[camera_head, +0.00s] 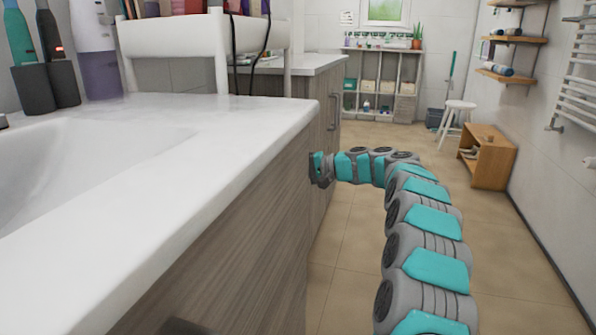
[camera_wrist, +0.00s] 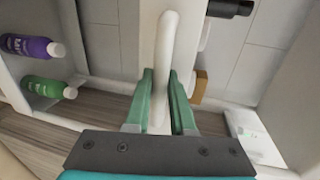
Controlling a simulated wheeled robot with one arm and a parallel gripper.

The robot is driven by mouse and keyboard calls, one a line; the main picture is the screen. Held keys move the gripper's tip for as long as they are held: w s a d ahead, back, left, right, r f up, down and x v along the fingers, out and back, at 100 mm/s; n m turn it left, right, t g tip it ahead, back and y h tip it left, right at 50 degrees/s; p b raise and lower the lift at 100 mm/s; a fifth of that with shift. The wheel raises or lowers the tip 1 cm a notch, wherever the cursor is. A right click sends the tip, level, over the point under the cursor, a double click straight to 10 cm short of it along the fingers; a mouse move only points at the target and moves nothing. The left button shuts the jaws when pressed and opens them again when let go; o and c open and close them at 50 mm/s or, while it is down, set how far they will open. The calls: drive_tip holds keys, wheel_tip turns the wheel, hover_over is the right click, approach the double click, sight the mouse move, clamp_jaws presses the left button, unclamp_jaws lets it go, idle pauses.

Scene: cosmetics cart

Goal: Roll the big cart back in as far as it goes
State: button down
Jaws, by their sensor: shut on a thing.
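In the wrist view my gripper (camera_wrist: 162,88) has its two green fingers on either side of a white upright bar, the cart handle (camera_wrist: 169,35), and is shut on it. Behind the handle is a white cart body. In the head view a white cart (camera_head: 200,36) with a raised-rim top tray stands behind the near counter, beside the far counter. Its lower part is hidden by the near counter. The wrist end of my arm is beside the counter corner there, and the fingers and handle are hidden.
The near counter (camera_head: 160,125) with a basin fills the left. Black cables (camera_head: 251,60) hang from the cart tray. A purple bottle (camera_wrist: 28,45) and a green bottle (camera_wrist: 48,87) lie at left in the wrist view. Floor (camera_head: 345,250) is open right of the counter; a wooden bench (camera_head: 490,160) stands farther right.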

drive_tip(key=shift+r+x, duration=0.2)
drive_tip(key=shift+x, duration=0.8)
drive_tip(key=shift+a, duration=0.1)
drive_tip(key=c, duration=0.8)
unclamp_jaws()
drive_tip(key=shift+o, duration=0.2)
drive_tip(key=v, duration=0.7)
drive_tip(key=shift+d, duration=0.4)
drive_tip(key=shift+s+d, duration=0.15)
